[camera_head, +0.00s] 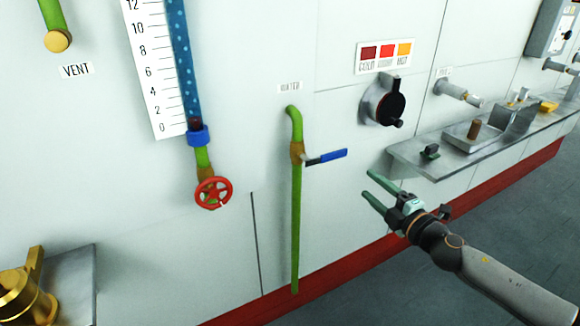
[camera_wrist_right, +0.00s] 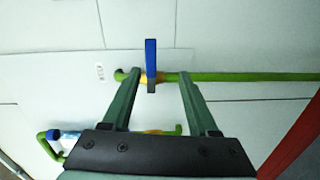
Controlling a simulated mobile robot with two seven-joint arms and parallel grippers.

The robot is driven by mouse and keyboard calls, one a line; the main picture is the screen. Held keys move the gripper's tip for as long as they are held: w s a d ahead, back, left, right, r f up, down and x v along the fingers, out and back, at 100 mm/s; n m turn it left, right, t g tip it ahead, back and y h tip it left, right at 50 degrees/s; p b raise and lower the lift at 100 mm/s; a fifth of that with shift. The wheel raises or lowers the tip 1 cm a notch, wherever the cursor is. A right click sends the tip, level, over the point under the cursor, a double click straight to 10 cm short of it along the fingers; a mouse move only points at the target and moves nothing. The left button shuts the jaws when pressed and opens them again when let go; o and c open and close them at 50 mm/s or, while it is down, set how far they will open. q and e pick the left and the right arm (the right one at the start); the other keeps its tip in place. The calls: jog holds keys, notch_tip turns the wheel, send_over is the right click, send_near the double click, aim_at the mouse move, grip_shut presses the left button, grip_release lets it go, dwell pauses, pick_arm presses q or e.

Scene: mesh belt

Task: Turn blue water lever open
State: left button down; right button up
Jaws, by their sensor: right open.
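The blue water lever (camera_head: 328,157) sticks out to the right from a brass valve (camera_head: 297,152) on a green vertical pipe (camera_head: 295,220), under a small "WATER" label (camera_head: 289,88). My right gripper (camera_head: 371,184) is open and empty, to the right of and below the lever, apart from it. In the right wrist view the blue lever (camera_wrist_right: 151,62) shows ahead, between the lines of the two open fingers (camera_wrist_right: 155,90), lying across the green pipe (camera_wrist_right: 240,77). My left gripper is not in view.
A red handwheel (camera_head: 213,193) sits on the pipe below a blue gauge tube (camera_head: 182,60) at left. A black knob (camera_head: 392,102) is on the wall above right. A metal shelf (camera_head: 450,160) with small items juts out behind my right gripper.

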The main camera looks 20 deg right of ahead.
aim_at(337, 156)
jog(key=shift+n, duration=0.6)
jog(key=shift+w+a+r+p, duration=0.25)
jog(key=shift+w+a, duration=0.1)
jog(key=shift+w, duration=1.95)
jog(key=shift+w+a+r+p, duration=0.2)
jog(key=shift+w+a+r, duration=0.1)
jog(key=shift+w, duration=2)
jog(key=shift+w+a+r+p, duration=0.25)
jog(key=shift+w+a, duration=0.1)
jog(key=shift+w, duration=1.95)
grip_shut()
